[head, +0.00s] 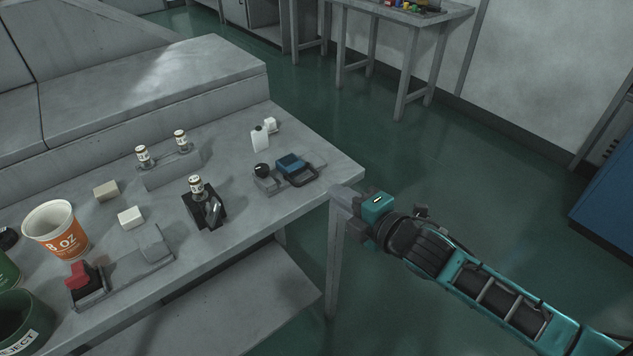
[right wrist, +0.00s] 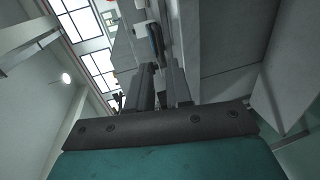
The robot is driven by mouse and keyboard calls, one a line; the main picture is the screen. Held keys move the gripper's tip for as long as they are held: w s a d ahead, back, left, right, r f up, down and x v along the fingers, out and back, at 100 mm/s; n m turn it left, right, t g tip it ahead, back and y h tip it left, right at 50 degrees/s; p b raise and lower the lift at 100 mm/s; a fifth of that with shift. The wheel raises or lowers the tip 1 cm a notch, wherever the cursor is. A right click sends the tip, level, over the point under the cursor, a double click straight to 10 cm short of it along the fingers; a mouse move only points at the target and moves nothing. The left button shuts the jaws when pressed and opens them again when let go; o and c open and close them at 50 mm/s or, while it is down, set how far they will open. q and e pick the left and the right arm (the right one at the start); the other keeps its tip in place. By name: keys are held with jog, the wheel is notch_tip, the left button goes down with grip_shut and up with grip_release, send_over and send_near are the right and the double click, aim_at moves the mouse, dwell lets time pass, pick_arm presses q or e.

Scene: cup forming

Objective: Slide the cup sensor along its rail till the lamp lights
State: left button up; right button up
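A blue block with a black loop handle (head: 291,164) sits on a low grey rail-like base near the table's right end; it looks like the sensor slide. A black round knob or dome (head: 262,170) stands at the left of that base; I see no lit lamp there. My right gripper (head: 352,205) is just off the table's right corner, apart from the blue block, touching nothing I can make out. In the right wrist view its two dark fingers (right wrist: 161,78) stand apart with a narrow empty gap, and the blue handled block (right wrist: 155,40) shows beyond them. My left gripper is not in view.
The grey table (head: 245,212) also holds an orange and white cup (head: 56,229), a red-handled slide (head: 80,275), a black fixture (head: 207,210), small vials, pale blocks and a green reject bin (head: 25,322). A white tag (head: 260,139) stands behind the blue block.

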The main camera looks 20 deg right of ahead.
aim_at(314, 193)
jog(key=x, duration=0.8)
jog(key=shift+w+a+b, duration=0.15)
jog(key=shift+w+b, duration=0.15)
grip_shut()
dwell(1.1)
